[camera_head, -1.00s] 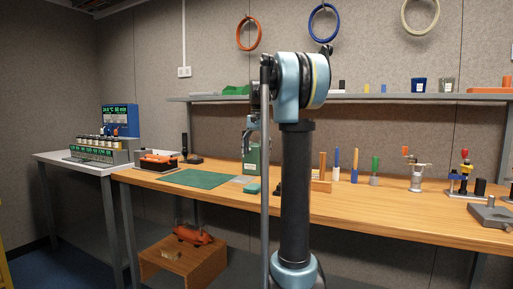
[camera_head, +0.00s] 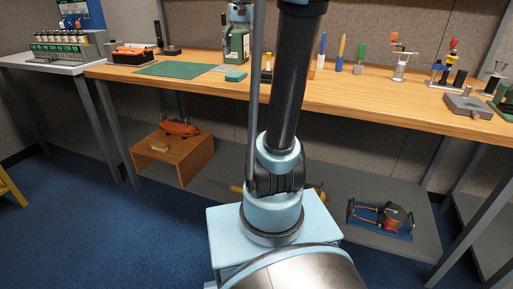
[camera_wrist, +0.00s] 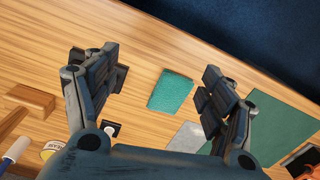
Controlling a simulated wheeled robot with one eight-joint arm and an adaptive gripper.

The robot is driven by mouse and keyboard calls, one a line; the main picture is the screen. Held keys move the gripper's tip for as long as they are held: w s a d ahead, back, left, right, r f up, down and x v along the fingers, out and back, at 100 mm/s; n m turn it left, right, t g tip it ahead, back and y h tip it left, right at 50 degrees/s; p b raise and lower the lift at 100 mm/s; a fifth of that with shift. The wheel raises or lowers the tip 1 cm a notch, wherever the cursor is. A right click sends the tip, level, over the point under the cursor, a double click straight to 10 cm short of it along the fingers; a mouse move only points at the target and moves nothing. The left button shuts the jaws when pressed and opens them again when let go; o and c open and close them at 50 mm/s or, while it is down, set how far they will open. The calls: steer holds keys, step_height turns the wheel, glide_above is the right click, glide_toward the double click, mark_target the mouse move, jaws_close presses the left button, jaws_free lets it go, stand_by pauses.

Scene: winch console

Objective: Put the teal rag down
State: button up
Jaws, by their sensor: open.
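The teal rag (camera_head: 236,77) is a small, flat, folded block lying on the wooden bench top near its front edge. It also shows in the wrist view (camera_wrist: 171,91), in the gap between my fingers. My gripper (camera_head: 238,20) is above and behind the rag in the head view, partly hidden by my own arm. In the wrist view my gripper (camera_wrist: 160,85) has its fingers wide apart, with nothing held between them. The rag is clear of both fingers in the picture; the exact height above it cannot be told.
A green mat (camera_head: 180,69) lies left of the rag, with a grey plate (camera_wrist: 188,137) beside it. Upright handled tools (camera_head: 340,50) and a small crank device (camera_head: 401,62) stand to the right. The bench's front edge is close to the rag.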

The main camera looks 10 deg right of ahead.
steer(key=s+f+n+t, duration=0.2)
steer(key=s+f+n, duration=0.3)
steer(key=s+f, duration=1.9)
step_height(320, 180, down, 4)
steer(key=shift+s+f+h, duration=0.1)
steer(key=shift+s+h, duration=0.15)
steer(key=shift+h, duration=0.05)
steer(key=shift+w+f, duration=0.15)
steer(key=shift+w, duration=0.35)
